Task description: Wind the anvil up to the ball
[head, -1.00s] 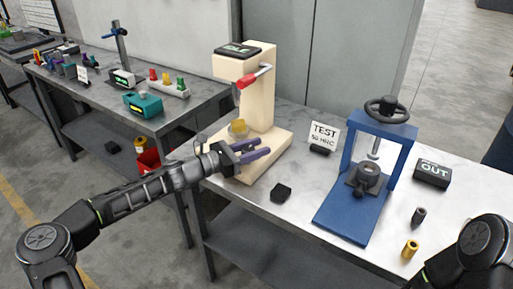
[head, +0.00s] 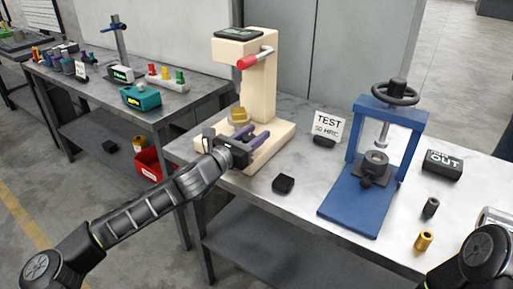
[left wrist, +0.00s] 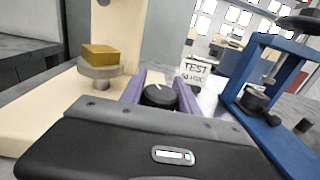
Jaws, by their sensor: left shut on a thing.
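The cream hardness tester (head: 262,85) stands on the bench. A brass block (head: 238,114) sits on its round grey anvil; in the left wrist view the block (left wrist: 100,52) rests on the anvil (left wrist: 100,72). There is a gap between the block and the tester's head in the head view; the ball is too small to make out. My left gripper (head: 262,139) is at the tester's base, beside the anvil. In the left wrist view its purple fingers are shut on a black knob (left wrist: 158,95) with a pale mark. My right gripper is out of view.
A blue press (head: 355,203) stands to the right, with a TEST sign (head: 326,126) between it and the tester. A black block (head: 283,183) lies on the bench before the tester. A brass cylinder (head: 424,240) and a dark one (head: 430,207) stand at right.

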